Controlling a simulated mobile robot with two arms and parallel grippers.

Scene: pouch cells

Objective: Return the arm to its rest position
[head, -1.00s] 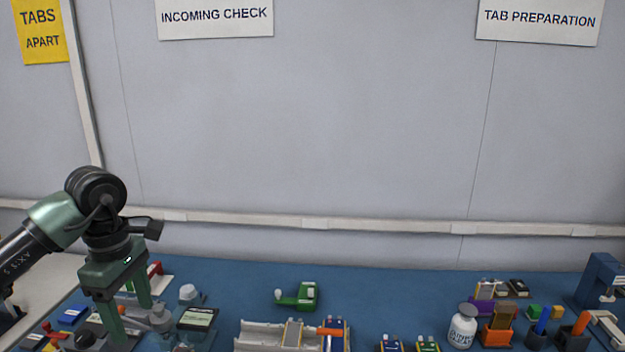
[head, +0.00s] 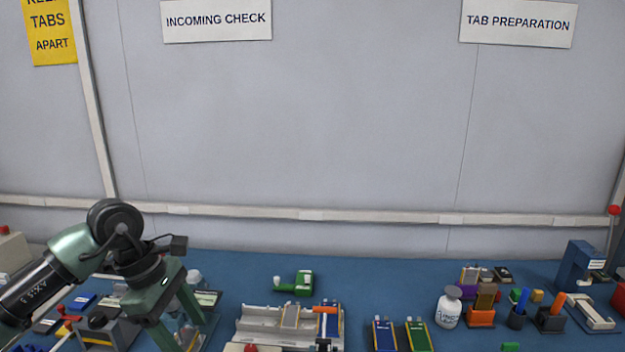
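My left gripper (head: 186,322) hangs at the lower left in the head view, tilted, with its two green fingers apart and nothing visible between them. It is above the left part of the blue bench, in front of a grey device with a small screen (head: 207,298) that it partly hides. The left arm comes in from the left edge with its forearm low. My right arm and gripper are not in view.
On the blue bench (head: 380,275) stand a light grey fixture (head: 262,322), a green tool (head: 297,284), blue (head: 384,335) and green (head: 417,336) pouch cells, a white bottle (head: 449,308) and a blue press (head: 578,265). Small items crowd the left. The bench's back strip is mostly clear.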

